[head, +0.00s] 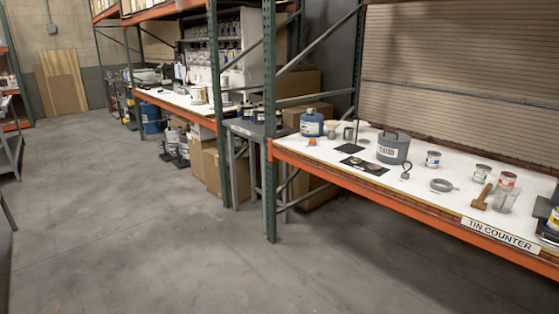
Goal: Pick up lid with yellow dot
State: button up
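I cannot make out a lid with a yellow dot for certain. A dark mat (376,170) lies on the white tin counter (425,205) at the right, with small flat round things on it, too small to tell apart. Several small tins stand on the counter: one with a blue and white label (433,159), one with a green band (481,173) and one with a red label (506,181). My gripper is not in view.
A grey pail (393,148), blue jug (311,124), wooden mallet (482,197), clear beaker (504,201) and metal ring (442,185) stand or lie on the counter. A green rack post (269,200) rises at its left end. The concrete floor (130,220) in front is clear.

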aim_at(355, 160)
jog(key=u, duration=0.5)
jog(key=i, duration=0.55)
jog(key=u, duration=0.7)
jog(key=i, duration=2.25)
jog(key=z, duration=0.65)
jog(key=i, duration=0.55)
jog(key=z, duration=0.75)
jog(key=i, duration=0.5)
jog(key=z, duration=0.3)
